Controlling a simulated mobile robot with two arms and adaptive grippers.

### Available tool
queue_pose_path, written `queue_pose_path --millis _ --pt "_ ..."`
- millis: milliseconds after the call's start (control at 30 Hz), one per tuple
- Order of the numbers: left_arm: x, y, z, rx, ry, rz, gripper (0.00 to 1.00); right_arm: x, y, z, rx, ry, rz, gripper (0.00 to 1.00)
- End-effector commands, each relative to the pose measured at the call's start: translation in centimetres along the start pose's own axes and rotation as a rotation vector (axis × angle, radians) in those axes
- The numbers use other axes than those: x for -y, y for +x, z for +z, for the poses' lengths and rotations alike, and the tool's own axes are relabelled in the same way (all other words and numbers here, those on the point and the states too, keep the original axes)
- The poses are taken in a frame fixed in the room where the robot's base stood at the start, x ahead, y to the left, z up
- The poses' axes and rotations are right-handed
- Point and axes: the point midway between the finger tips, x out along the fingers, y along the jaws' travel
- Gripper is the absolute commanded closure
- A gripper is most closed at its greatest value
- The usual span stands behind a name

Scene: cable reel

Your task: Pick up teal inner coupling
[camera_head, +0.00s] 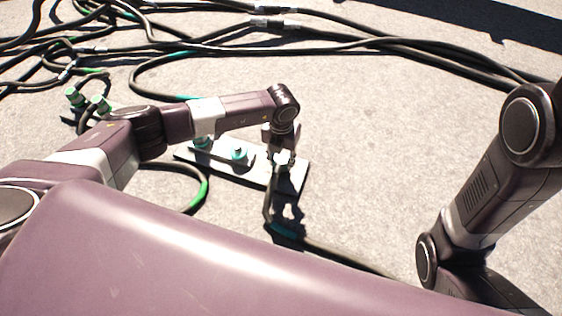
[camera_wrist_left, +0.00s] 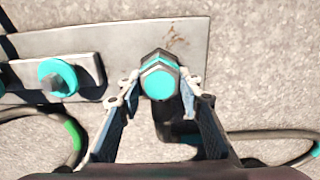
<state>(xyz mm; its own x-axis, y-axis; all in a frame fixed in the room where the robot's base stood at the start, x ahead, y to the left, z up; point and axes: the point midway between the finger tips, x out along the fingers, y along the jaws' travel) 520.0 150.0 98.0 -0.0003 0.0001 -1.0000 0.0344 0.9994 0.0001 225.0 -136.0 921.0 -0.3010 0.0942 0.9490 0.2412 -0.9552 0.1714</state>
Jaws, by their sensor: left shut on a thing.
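The teal coupling (camera_wrist_left: 158,80) is a dark hexagonal fitting with teal faces, seen end-on in the left wrist view over the right part of the metal plate (camera_wrist_left: 118,36). My left gripper (camera_wrist_left: 158,88) is shut on it, with one finger on each side. In the head view my left gripper (camera_head: 282,158) is over the right end of the plate (camera_head: 292,181), and the coupling is mostly hidden there. A dark cable (camera_head: 268,205) runs down from it. My right arm shows at the right, but its gripper is out of view.
Another teal fitting (camera_wrist_left: 57,77) stands on a raised bar of the plate; it also shows in the head view (camera_head: 238,153). Green-ended connectors (camera_head: 99,104) lie at the left. Several dark cables (camera_head: 330,45) cross the back.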

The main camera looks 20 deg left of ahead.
Motion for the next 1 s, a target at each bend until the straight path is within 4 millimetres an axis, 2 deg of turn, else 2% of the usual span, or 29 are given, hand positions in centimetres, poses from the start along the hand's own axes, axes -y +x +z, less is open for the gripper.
queue_pose_path --millis 100,367,567,767,1000 --pt "0.0 -0.1 0.1 0.001 0.0 -0.001 0.96 0.0 0.0 0.0 0.0 0.0 0.0 0.49" --pt "0.0 -0.2 0.1 0.001 0.0 -0.001 0.96 0.0 0.1 0.0 0.0 0.0 0.0 0.49" --pt "0.0 -1.4 0.1 0.002 0.0 -0.002 0.96 -0.2 0.5 0.2 -0.002 0.002 0.004 0.49" --pt "0.0 -4.3 0.1 0.002 -0.001 -0.001 0.96 -0.8 -0.9 2.3 0.072 0.008 0.025 0.49" --pt "0.0 -10.3 0.2 0.005 0.001 -0.002 0.96 -1.6 -2.5 4.5 0.168 0.022 0.063 0.49"
